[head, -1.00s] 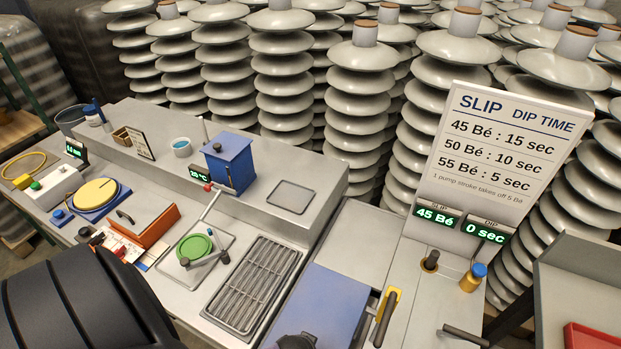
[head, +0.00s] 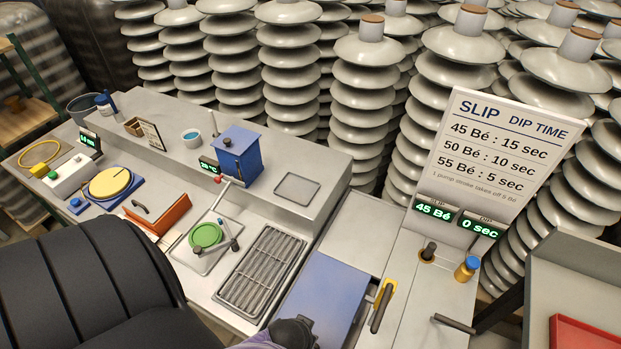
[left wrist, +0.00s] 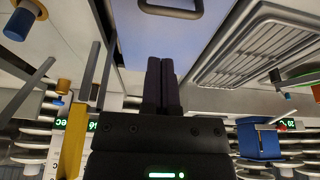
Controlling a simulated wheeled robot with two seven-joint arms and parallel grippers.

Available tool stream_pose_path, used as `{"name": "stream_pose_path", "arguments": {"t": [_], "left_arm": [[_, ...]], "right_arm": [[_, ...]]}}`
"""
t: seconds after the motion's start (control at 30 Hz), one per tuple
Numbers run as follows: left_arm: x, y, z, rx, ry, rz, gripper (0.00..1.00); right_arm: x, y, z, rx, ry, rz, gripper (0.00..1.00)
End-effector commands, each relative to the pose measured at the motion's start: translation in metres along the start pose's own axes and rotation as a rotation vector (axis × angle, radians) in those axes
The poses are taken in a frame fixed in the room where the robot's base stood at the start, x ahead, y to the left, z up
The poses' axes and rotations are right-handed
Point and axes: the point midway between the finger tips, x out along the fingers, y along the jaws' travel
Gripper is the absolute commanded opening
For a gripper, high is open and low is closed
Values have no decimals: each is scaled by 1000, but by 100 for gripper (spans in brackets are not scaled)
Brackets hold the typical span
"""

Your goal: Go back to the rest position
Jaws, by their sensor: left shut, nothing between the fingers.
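My left gripper (left wrist: 162,85) shows in the left wrist view with its two dark fingers together, shut and empty. Beyond the fingertips lies the blue panel (left wrist: 160,40) with a handle; the fingers look apart from it, though the gap is hard to judge. In the head view this blue panel (head: 318,296) is at the bottom middle. My black arm link fills the lower left of the head view, and another dark part of mine shows at the bottom edge over the panel's near end. The left fingers are hidden there. My right gripper is in neither view.
A metal grate (head: 258,272) lies left of the panel, with a green disc (head: 205,235) and a blue box (head: 239,158) beyond. A yellow-mounted lever (head: 381,307) and the slip sign (head: 492,165) stand to the right. Insulator stacks (head: 363,90) crowd the back.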

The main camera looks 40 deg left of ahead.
Motion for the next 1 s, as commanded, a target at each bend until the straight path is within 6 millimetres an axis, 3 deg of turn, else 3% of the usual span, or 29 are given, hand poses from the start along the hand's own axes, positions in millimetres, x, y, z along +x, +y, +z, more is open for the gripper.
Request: {"name": "stream_pose_path", "arguments": {"t": [0.1, 0.17, 0.27, 0.3, 0.4, 0.5, 0.6, 0.67, 1.0], "left_arm": [[1, 0, 2, 2, -2, 0, 0], [19, -1, 13, 21, -14, 1, 0], [87, -5, 63, 111, -67, 10, 0], [119, -8, 91, 161, -97, 16, 0], [186, -19, 159, 289, -165, 33, 0], [226, -32, 213, 394, -219, 49, 0], [242, -40, 244, 458, -250, 59, 0], [244, -43, 252, 477, -258, 62, 0], [242, -44, 254, 485, -260, 63, 0]], "right_arm": [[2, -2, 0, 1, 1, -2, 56], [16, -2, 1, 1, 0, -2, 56], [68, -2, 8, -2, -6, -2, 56], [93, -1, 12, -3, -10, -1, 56], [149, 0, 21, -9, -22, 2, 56], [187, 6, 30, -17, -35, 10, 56], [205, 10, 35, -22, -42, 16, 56], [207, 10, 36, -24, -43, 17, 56], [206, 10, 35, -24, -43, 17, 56]]}}
